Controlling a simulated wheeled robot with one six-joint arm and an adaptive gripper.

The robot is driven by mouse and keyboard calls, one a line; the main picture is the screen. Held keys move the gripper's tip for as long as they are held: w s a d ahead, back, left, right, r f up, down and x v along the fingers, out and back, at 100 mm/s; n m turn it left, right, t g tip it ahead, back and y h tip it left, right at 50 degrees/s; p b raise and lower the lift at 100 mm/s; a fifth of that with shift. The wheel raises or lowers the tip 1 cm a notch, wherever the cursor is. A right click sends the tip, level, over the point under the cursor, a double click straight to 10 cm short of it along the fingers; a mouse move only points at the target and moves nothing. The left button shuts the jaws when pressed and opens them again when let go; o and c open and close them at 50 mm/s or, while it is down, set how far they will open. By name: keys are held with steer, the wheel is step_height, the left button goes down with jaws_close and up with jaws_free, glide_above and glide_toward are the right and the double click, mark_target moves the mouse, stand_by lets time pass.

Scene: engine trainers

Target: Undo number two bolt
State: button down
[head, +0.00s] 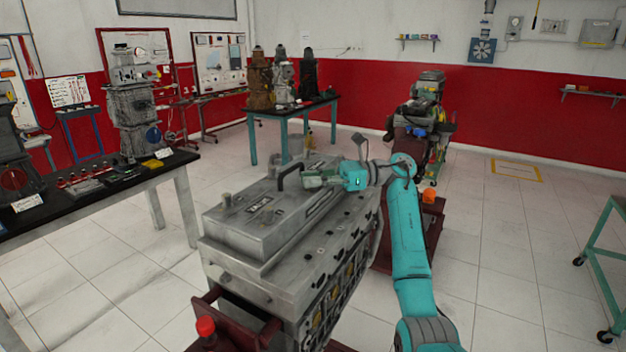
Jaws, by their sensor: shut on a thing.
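The grey engine block (340,240) stands in the middle of the head view, with a raised cover (255,222) on its top. Small dark bolt heads or holes run along the top's right side. No numbers can be read, so I cannot tell which is number two. My gripper (308,179) is at the far end of the engine top, reaching in from the right, beside a black curved handle (290,175). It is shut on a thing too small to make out. The arm's end hides part of the far edge.
The engine sits on a dark red stand (234,335) with a red knob (206,326). A black-topped bench (100,192) with parts is at left. Another engine (425,115) stands behind. A teal cart (597,230) is at right.

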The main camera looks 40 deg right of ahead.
steer(key=shift+f+g, duration=0.1)
steer(key=shift+g, duration=0.2)
steer(key=c, duration=1.1)
jaws_free()
steer(key=shift+o, duration=0.2)
steer(key=v, duration=1.2)
steer(key=shift+f, duration=0.2)
